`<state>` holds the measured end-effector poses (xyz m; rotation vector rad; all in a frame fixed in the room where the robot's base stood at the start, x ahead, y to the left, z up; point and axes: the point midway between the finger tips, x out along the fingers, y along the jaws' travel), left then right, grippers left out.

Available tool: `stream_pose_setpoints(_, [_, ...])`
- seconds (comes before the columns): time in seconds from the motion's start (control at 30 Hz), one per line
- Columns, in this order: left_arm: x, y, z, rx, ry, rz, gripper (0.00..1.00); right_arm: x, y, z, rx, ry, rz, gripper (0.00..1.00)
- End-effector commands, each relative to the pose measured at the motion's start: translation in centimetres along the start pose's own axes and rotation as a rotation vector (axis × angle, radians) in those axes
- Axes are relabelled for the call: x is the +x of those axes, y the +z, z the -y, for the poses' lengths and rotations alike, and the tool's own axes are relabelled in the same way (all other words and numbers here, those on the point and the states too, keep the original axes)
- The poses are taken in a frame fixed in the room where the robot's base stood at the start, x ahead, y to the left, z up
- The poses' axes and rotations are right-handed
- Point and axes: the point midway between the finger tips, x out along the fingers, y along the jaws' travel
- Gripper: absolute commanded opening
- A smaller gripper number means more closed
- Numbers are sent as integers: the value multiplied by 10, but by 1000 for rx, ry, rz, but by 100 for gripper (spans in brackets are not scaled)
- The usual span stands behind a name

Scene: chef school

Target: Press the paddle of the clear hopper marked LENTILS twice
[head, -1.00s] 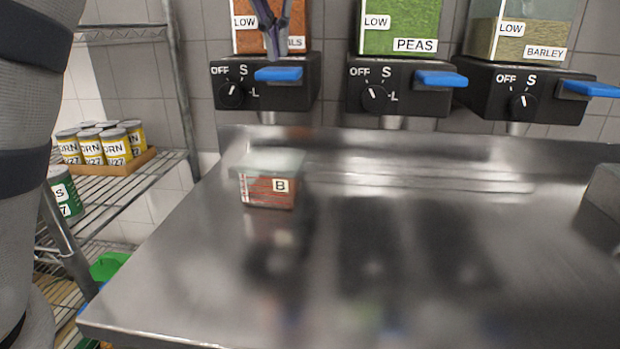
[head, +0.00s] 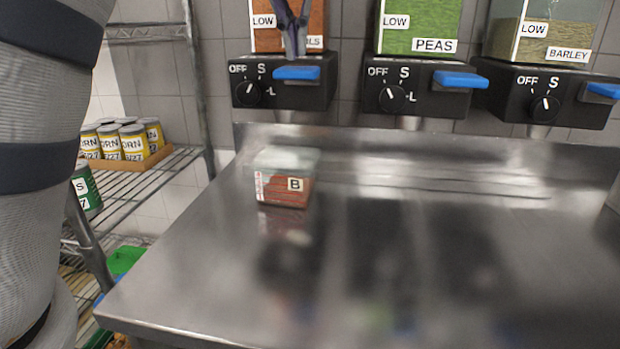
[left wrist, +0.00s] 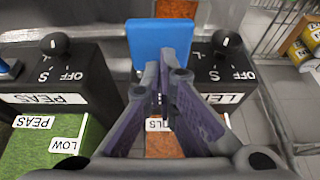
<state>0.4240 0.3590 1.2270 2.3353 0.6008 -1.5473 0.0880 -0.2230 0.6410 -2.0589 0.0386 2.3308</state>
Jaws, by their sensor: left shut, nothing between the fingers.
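The clear hopper marked LENTILS (head: 262,38) holds orange-red grains and is at the upper left in the head view; my gripper hides part of its label. Its blue paddle (head: 297,73) sticks out from a black base (head: 284,97) with a knob. A clear lidded tub marked B (head: 284,180), with reddish contents, sits on the counter below. My right gripper is out of view.
The PEAS hopper (head: 418,25) and BARLEY hopper (head: 548,37) stand to the right, with their own blue paddles. A wire shelf with corn cans (head: 130,143) stands at the left. The steel counter (head: 400,270) is otherwise largely clear.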

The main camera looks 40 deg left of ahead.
Motion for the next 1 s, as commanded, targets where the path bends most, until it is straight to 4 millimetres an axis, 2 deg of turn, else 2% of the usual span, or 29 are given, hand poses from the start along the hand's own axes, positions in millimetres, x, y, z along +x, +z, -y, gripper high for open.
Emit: stream_pose_setpoints(1.0, [34, 14, 0, 0, 0, 3, 0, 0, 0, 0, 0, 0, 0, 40])
